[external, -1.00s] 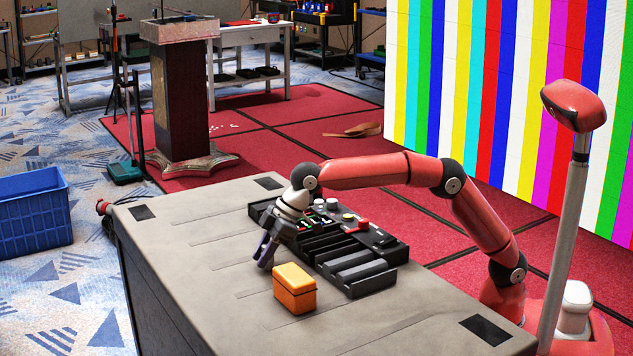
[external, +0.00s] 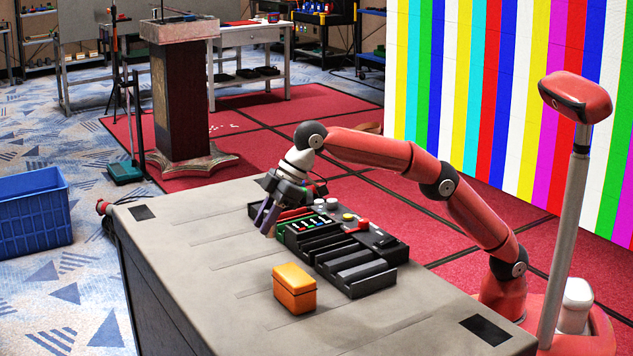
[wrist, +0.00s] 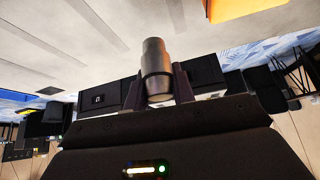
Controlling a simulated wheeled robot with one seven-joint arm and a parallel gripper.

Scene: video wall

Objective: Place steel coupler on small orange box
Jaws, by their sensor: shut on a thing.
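The steel coupler (wrist: 155,65) is a grey metal cylinder. In the wrist view it is held between my two fingers, its end sticking out past them. The small orange box (external: 294,289) stands on the table in front of the panel, to the right of and nearer the camera than my gripper. Its edge also shows at the top of the wrist view (wrist: 234,8).
The black control panel (external: 385,242) with sliders, knobs and open slots lies beside the box. The grey table top (external: 205,240) is clear to the left. A blue crate (external: 33,215) stands on the floor at the left.

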